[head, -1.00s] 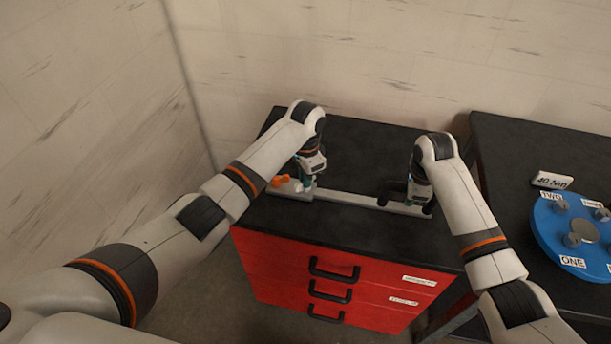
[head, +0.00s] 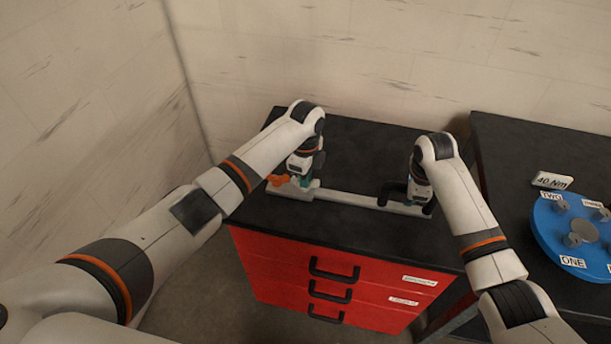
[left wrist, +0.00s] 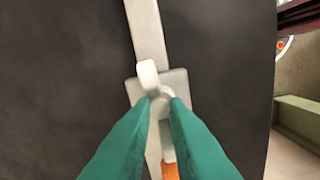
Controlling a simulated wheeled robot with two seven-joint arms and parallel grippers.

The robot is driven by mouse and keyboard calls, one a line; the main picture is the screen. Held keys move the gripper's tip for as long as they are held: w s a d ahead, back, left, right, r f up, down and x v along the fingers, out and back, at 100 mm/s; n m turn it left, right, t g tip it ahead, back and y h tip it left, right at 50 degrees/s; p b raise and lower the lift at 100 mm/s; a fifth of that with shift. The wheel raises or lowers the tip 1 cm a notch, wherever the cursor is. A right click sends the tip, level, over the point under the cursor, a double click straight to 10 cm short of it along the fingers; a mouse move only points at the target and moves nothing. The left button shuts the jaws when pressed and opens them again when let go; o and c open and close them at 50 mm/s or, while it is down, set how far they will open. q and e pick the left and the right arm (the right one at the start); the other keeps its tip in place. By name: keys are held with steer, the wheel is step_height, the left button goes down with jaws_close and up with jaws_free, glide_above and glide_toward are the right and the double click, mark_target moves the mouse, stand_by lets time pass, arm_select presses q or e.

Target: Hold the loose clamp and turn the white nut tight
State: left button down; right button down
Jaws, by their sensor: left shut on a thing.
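A long light-grey bar (head: 345,199) lies across the black top of the red cabinet; it also shows in the left wrist view (left wrist: 146,32). At its left end is a grey block (left wrist: 178,82) with a white nut (left wrist: 149,74) that has a raised lobe. My left gripper (left wrist: 162,100) has its green fingers pointing down and shut on the white nut. An orange part (head: 277,181) sits at the bar's left end. At the bar's right end, my right gripper (head: 417,200) is down at a black clamp (head: 388,192); its fingers are mostly hidden.
A blue disc (head: 556,226) with labelled posts stands on a second black table at the right. A white "40 Nm" sign (head: 552,181) is behind it. The red drawers (head: 290,262) are closed. The cabinet top behind the bar is clear.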

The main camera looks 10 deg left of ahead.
arm_select(q)
steer(key=shift+r+m, duration=0.1)
steer(key=shift+m, duration=1.4)
arm_select(e)
steer(key=shift+f, duration=0.1)
arm_select(q)
steer(key=c, duration=1.4)
jaws_free()
arm_select(e)
steer(key=shift+s, duration=0.1)
arm_select(q)
step_height(320, 180, up, 12)
arm_select(e)
steer(key=c, duration=1.1)
jaws_free()
